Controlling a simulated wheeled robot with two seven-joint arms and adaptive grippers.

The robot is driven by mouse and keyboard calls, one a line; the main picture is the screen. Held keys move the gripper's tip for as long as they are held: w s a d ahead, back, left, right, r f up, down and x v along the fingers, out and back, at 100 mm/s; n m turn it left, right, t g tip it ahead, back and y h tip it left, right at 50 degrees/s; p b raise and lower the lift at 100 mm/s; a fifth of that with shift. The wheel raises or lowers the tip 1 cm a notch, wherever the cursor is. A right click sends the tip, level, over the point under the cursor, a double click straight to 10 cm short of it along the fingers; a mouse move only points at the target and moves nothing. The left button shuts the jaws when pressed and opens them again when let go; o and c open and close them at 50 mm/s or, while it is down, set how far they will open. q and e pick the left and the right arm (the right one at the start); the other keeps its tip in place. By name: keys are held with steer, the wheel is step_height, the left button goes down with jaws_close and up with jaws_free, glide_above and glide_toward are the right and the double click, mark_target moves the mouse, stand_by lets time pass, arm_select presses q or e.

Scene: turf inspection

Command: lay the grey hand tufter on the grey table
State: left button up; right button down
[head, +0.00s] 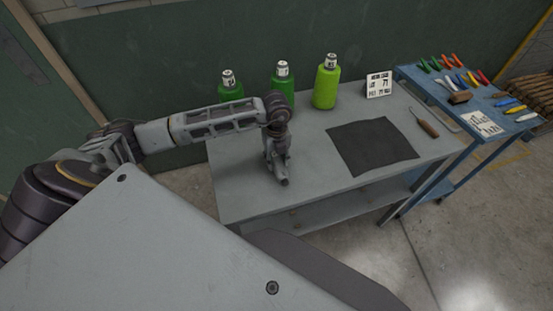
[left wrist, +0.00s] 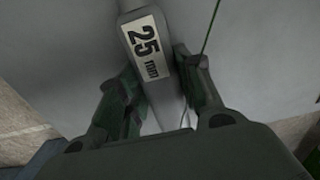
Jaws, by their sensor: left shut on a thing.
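The grey hand tufter (left wrist: 145,45) shows in the left wrist view as a grey body with a "25 mm" label, between the fingers of my left gripper (left wrist: 160,95). The gripper is shut on it. In the head view my left gripper (head: 279,165) points down at the left part of the grey table (head: 244,190). The tufter is mostly hidden there by the gripper, and I cannot tell whether it touches the table top. My right gripper is not in view.
Green bottles (head: 325,84) stand along the table's back edge beside a label card (head: 379,85). A dark square mat (head: 372,146) and a wooden-handled hook (head: 428,128) lie to the right. A blue cart (head: 485,135) with several coloured tools adjoins. The table's left front is bare.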

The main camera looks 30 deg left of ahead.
mark_target(277, 158)
arm_select(q)
steer(key=shift+f, duration=0.25)
steer(key=shift+f, duration=0.1)
steer(key=o, duration=1.1)
steer(key=shift+o, duration=0.6)
step_height(277, 158, up, 10)
steer(key=shift+r+b, duration=0.15)
steer(key=shift+b, duration=0.6)
steer(key=shift+r, duration=0.95)
